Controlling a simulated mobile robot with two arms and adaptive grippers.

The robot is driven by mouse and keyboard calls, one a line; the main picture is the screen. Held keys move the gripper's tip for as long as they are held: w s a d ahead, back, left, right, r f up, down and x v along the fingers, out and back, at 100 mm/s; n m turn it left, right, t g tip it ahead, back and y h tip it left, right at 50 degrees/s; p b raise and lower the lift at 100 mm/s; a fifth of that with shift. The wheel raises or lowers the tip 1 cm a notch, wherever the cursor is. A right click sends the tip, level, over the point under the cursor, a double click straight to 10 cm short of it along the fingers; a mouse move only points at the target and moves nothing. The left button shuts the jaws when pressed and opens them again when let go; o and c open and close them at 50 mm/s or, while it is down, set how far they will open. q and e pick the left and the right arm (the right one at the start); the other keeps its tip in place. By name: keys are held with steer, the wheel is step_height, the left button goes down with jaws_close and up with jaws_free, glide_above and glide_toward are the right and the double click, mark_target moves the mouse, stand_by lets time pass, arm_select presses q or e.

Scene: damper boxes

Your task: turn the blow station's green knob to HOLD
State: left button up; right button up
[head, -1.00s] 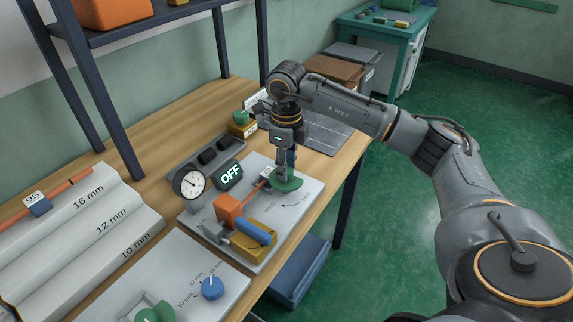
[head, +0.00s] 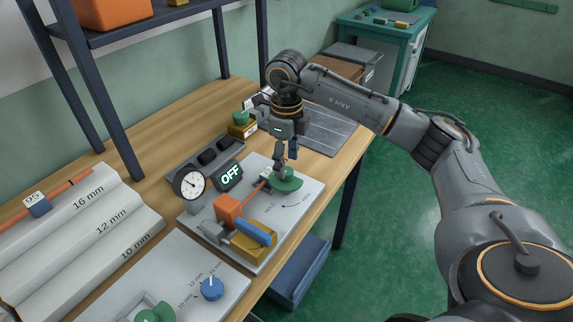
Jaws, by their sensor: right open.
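The blow station is a light grey plate (head: 313,190) on the wooden bench. Its green knob (head: 290,185) sits near the plate's back right, with small printed marks in front of it. The station's display (head: 229,176) reads OFF. My right gripper (head: 285,163) points down just above the knob, with its fingers open. The fingers hide part of the knob's top, so I cannot tell whether they touch it. My left gripper is not in view.
A round gauge (head: 189,183) stands left of the display. An orange block (head: 228,208) and a blue part (head: 254,232) sit on the plate in front of the knob. Another plate with a blue knob (head: 212,288) is nearer. A stepped white rack (head: 85,235) is at left.

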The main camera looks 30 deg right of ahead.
mark_target(287, 171)
step_height(287, 171, up, 10)
stand_by(0.3)
steer(key=shift+f, duration=0.15)
stand_by(1.1)
